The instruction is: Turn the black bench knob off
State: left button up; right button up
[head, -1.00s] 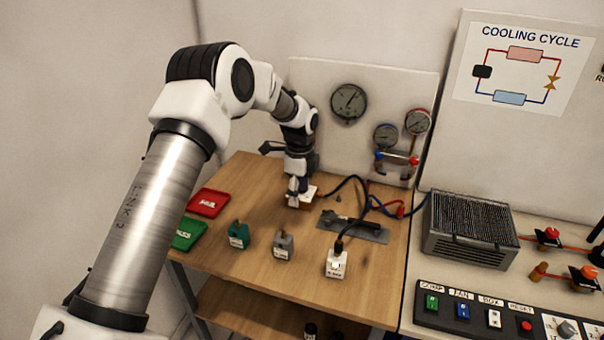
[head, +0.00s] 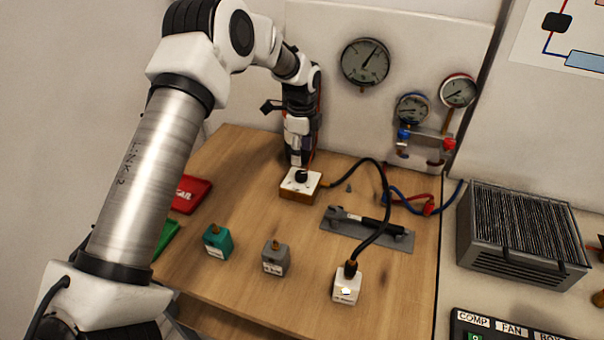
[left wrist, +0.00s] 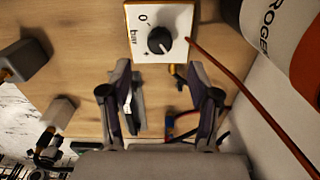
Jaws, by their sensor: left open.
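The black bench knob (head: 301,176) sits on a white-topped box with a wooden base (head: 299,195) at the back of the wooden bench. In the left wrist view the black knob (left wrist: 160,40) is on a white plate (left wrist: 180,20) marked "0" and "bar". A light mark on the knob is too small to read surely. My left gripper (head: 298,158) is just behind the knob in the head view, apart from it. In the left wrist view its two fingers (left wrist: 160,78) are spread, with nothing between them, and the knob lies beyond the tips.
A black cable runs from the box to a white block (head: 347,286). A grey tray with a tool (head: 365,229), a teal block (head: 217,242) and a grey block (head: 276,259) stand on the bench. Gauges (head: 366,62) are on the back panel.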

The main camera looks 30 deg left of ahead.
aim_at(302, 173)
pick_arm(q)
jog(key=shift+f, duration=0.45)
notch_tip(302, 173, down, 7)
jog(key=shift+r+p, duration=0.1)
jog(key=shift+p, duration=0.85)
jog(key=c, duration=1.1)
